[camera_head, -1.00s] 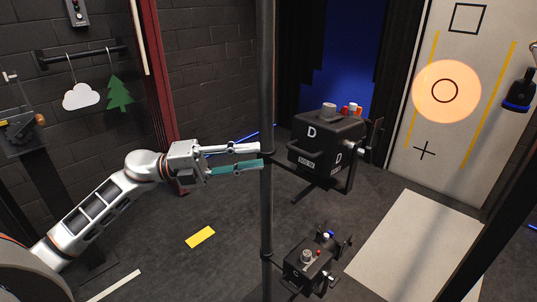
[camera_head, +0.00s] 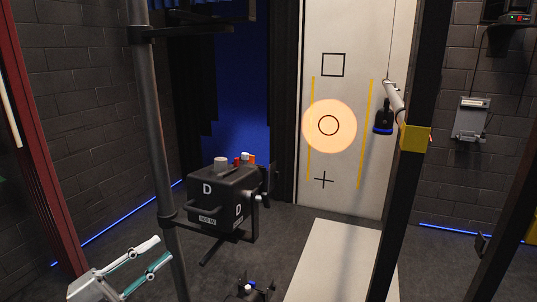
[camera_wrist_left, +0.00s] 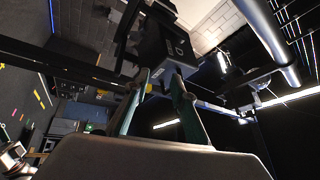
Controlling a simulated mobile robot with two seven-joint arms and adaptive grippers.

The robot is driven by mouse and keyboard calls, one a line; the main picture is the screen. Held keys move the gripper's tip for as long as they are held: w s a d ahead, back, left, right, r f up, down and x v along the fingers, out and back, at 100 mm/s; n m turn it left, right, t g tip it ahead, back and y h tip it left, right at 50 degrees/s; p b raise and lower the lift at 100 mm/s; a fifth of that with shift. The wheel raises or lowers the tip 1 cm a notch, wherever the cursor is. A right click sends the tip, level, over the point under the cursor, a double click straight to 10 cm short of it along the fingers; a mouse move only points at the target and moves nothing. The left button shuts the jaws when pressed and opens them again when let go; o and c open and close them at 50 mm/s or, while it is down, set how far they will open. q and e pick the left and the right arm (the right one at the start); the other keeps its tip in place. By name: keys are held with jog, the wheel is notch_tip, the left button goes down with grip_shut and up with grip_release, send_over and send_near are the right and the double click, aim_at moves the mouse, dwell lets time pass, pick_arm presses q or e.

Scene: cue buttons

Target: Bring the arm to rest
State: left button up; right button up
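My left gripper (camera_head: 164,250) is at the lower left of the head view, its two fingers spread apart with nothing between them. It also shows in the left wrist view (camera_wrist_left: 159,76), where both teal-sided fingers stand apart and empty. Its fingertips appear close beside a dark vertical pole (camera_head: 158,140); I cannot tell whether they touch it. A black lamp box marked D (camera_head: 222,200) is on the pole, right of and above the fingertips. Most of my left arm is outside the head view. My right gripper is not in view.
A second, lower device (camera_head: 247,290) is cut off at the bottom edge. A dark post (camera_head: 400,200) with a yellow box (camera_head: 414,138) stands at right. A black weight with a blue band (camera_head: 383,118) hangs before the pale panel (camera_head: 345,30). Floor between lamp and panel looks open.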

pick_arm(q)
jog(key=s+d+f+n+t+y, duration=0.1)
jog(key=s+f+n+y, duration=0.2)
jog(key=f+n+y, duration=0.6)
jog(key=s+f+n+y, duration=0.25)
jog(key=f+n, duration=0.35)
jog(key=f, duration=0.8)
jog(key=s+d+f+n+g, duration=0.2)
jog(key=s+f, duration=0.4)
jog(key=f, duration=0.1)
jog(key=s+d+f+n+g+y, duration=0.1)
jog(key=s+d+f+n+g, duration=0.1)
jog(key=s+f, duration=0.5)
jog(key=shift+s+d+g, duration=0.2)
jog(key=shift+d+g, duration=0.4)
jog(key=shift+d, duration=0.25)
